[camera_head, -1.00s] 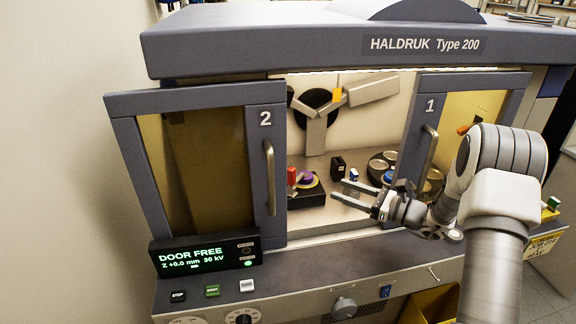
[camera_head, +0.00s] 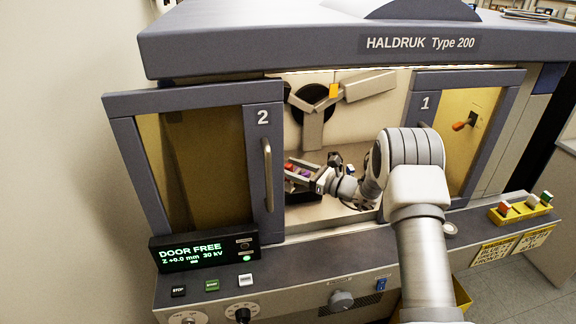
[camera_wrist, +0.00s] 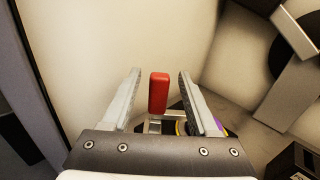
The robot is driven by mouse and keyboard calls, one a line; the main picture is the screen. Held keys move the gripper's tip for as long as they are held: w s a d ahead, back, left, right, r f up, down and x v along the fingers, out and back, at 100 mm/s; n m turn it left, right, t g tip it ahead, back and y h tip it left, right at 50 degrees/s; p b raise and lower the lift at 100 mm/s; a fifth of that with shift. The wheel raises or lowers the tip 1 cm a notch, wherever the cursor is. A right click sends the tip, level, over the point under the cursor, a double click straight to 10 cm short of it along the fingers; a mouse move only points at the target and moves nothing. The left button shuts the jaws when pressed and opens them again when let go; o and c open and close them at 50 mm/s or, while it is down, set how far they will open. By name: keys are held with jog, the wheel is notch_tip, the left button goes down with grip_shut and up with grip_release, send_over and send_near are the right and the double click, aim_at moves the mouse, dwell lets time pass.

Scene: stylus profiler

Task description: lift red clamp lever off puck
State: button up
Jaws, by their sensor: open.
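The red clamp lever (camera_wrist: 158,92) stands upright between the two open fingers of my gripper (camera_wrist: 160,100) in the wrist view, with a gap on each side. In the head view my gripper (camera_head: 304,172) is inside the chamber opening, at the lever (camera_head: 289,167), which is partly covered by the fingers. The purple puck (camera_wrist: 215,125) shows only as a sliver behind the right finger in the wrist view. The contact between lever and puck is hidden.
Door 2 (camera_head: 265,200) with its handle stands close to the left of my gripper. Door 1 (camera_head: 428,95) is at the right of the opening. A dark block (camera_wrist: 294,160) stands at the lower right in the wrist view. A yellow tray (camera_head: 521,215) lies on the ledge at right.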

jog(key=shift+w+a, duration=0.3)
jog(key=shift+a, duration=0.3)
grip_shut()
